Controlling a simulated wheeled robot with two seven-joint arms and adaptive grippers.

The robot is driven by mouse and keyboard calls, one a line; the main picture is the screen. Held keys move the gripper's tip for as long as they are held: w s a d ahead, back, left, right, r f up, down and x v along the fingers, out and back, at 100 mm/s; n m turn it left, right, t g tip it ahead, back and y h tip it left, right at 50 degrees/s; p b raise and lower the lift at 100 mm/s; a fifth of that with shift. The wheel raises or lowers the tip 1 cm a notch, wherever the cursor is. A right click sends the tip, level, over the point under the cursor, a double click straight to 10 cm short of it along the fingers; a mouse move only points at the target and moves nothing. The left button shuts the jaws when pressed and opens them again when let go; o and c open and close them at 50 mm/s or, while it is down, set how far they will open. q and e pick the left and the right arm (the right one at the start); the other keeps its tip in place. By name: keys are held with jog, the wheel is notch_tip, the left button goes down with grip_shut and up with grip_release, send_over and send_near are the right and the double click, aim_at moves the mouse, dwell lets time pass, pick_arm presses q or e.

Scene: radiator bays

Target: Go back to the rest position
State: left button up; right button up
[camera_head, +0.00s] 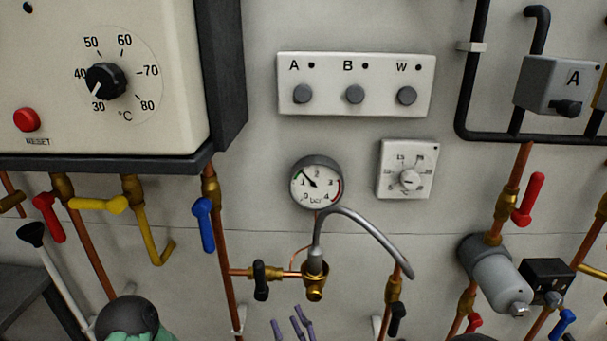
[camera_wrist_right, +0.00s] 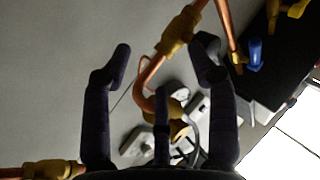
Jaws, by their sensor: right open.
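My right gripper (camera_head: 294,324) shows at the bottom middle of the head view as several thin purple fingers, just below the brass fitting (camera_head: 314,279) under the pressure gauge (camera_head: 317,183). In the right wrist view, my right gripper (camera_wrist_right: 164,56) has its dark fingers spread wide with nothing held between them. Copper pipe and brass fittings (camera_wrist_right: 180,30) show behind the fingers; I cannot tell the exact gap. My left gripper does not show in either view.
A boiler box (camera_head: 165,60) with a temperature dial is at the upper left. A switch panel (camera_head: 354,83) and a small dial (camera_head: 408,170) are on the wall. Red (camera_head: 528,200), yellow (camera_head: 100,204) and blue (camera_head: 203,224) valve levers and a grey hose (camera_head: 375,232) stick out.

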jog(key=s+d+f+m+g+h+p, duration=0.1)
jog(key=d+f+m+g+h+p, duration=0.25)
jog(key=f, duration=0.75)
jog(key=s+d+f+g+h, duration=0.1)
jog(key=d+f+g+h, duration=0.1)
jog(key=d+f+g, duration=0.6)
jog(key=s+f+m+g+p, duration=0.1)
jog(key=s+f+m+g, duration=0.1)
jog(key=s+f, duration=0.3)
jog(key=s+d+f+m+g+p, duration=0.1)
jog(key=s+f+g, duration=0.4)
jog(key=s, duration=0.7)
jog(key=shift+s+d+f+m+h, duration=0.2)
jog(key=shift+f+m+h, duration=0.15)
jog(key=shift+f, duration=0.4)
jog(key=shift+w, duration=0.1)
